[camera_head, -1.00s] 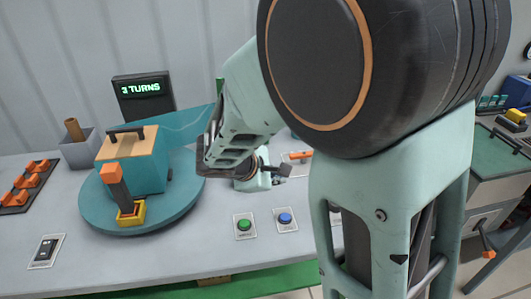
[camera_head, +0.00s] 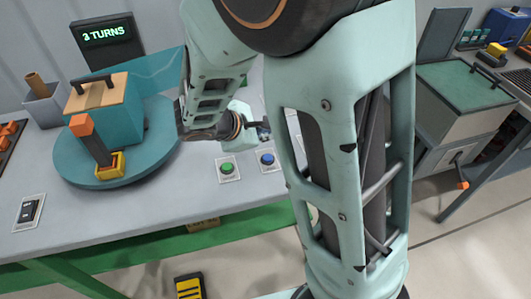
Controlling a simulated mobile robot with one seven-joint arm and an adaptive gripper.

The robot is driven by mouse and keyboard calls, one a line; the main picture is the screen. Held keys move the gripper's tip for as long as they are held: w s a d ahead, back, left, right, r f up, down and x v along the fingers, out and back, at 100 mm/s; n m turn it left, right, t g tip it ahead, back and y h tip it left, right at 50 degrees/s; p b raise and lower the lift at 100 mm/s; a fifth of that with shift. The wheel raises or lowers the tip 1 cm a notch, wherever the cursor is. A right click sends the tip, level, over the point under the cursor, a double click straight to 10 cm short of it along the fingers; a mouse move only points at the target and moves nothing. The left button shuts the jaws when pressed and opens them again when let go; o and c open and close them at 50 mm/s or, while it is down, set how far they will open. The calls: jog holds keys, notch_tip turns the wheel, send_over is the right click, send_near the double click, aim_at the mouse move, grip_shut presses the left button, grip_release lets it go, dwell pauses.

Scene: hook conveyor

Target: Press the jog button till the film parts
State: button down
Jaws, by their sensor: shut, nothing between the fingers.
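A teal box with a wooden top (camera_head: 108,108) stands on a round teal turntable (camera_head: 75,168). A translucent teal film (camera_head: 165,68) runs from the box to the right and passes behind my arm. A green button (camera_head: 227,168) and a blue button (camera_head: 267,159) sit on white plates near the table's front edge. I cannot read which one is the jog button. My gripper (camera_head: 263,132) is shut and empty, just behind and apparently above the blue button. My arm partly hides its fingers and the film's far end.
A display (camera_head: 105,36) reads "3 TURNS". An orange-tipped post in a yellow socket (camera_head: 112,166) stands at the turntable's front. A black switch (camera_head: 28,211) is at the front left. A green-topped cabinet (camera_head: 462,85) stands right. A yellow-striped black object (camera_head: 190,287) is below.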

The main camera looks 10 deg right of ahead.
aim_at(266, 159)
notch_tip(266, 159, down, 6)
jog(key=b, duration=0.4)
dwell(1.2)
jog(key=shift+f+b, duration=0.4)
jog(key=shift+b, duration=0.3)
jog(key=shift+f+b, duration=0.45)
jog(key=shift+b, duration=0.05)
dwell(0.3)
jog(key=shift+r, duration=0.15)
jog(key=shift+r+p, duration=0.6)
jog(key=shift+r, duration=0.2)
jog(key=shift+r+p, duration=1.85)
jog(key=shift+r, duration=0.55)
